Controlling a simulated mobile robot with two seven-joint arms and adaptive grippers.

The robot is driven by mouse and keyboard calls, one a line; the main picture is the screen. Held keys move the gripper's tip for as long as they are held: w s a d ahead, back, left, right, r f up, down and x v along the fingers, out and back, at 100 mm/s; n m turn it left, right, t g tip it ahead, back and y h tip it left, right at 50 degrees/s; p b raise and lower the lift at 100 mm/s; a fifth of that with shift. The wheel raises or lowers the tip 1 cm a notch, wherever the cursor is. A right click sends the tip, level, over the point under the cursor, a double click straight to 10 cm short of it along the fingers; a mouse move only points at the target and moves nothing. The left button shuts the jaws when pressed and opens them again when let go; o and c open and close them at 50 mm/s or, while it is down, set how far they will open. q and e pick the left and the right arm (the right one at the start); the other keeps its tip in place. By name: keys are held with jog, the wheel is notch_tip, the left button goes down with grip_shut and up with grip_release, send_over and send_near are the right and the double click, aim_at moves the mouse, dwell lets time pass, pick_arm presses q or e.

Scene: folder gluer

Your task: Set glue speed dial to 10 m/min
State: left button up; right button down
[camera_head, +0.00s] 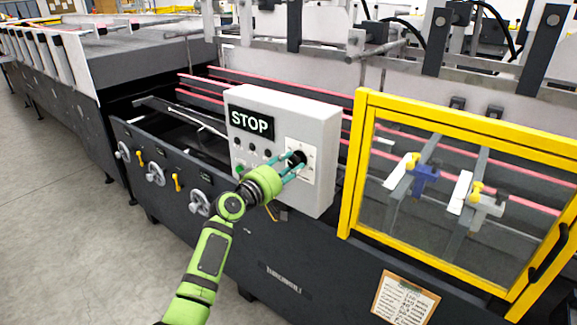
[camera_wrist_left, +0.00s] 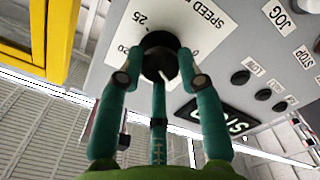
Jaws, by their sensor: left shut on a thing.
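The speed dial is a black knob (camera_wrist_left: 160,57) on a white plate marked "SPEED" with numbers including 25 around it. It sits at the right side of the grey control box (camera_head: 318,195), where the knob (camera_head: 297,158) also shows in the head view. My left gripper (camera_wrist_left: 158,80), green with teal fingers, is shut on the knob; its fingers stand around the knob. It shows in the head view too (camera_head: 287,164), reaching in from the lower left. The dial's pointer and exact setting cannot be read. My right gripper is in neither view.
The box carries a STOP sign (camera_head: 251,122) and small black buttons (camera_wrist_left: 263,94) left of the dial in the head view. A yellow-framed clear guard (camera_head: 352,165) stands close on the right. Handwheels (camera_head: 155,174) line the machine's dark side. Grey floor (camera_head: 60,200) is open at left.

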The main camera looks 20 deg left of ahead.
pick_arm(q)
jog(key=shift+d+f, duration=0.2)
jog(key=shift+f, duration=0.25)
jog(key=o, duration=1.1)
jog(key=shift+o, duration=0.2)
jog(key=shift+r, duration=0.2)
jog(key=shift+r, duration=0.1)
jog(key=shift+s+a, duration=0.35)
jog(key=shift+s, duration=0.2)
jog(key=v, duration=1)
jog(key=shift+s, duration=0.45)
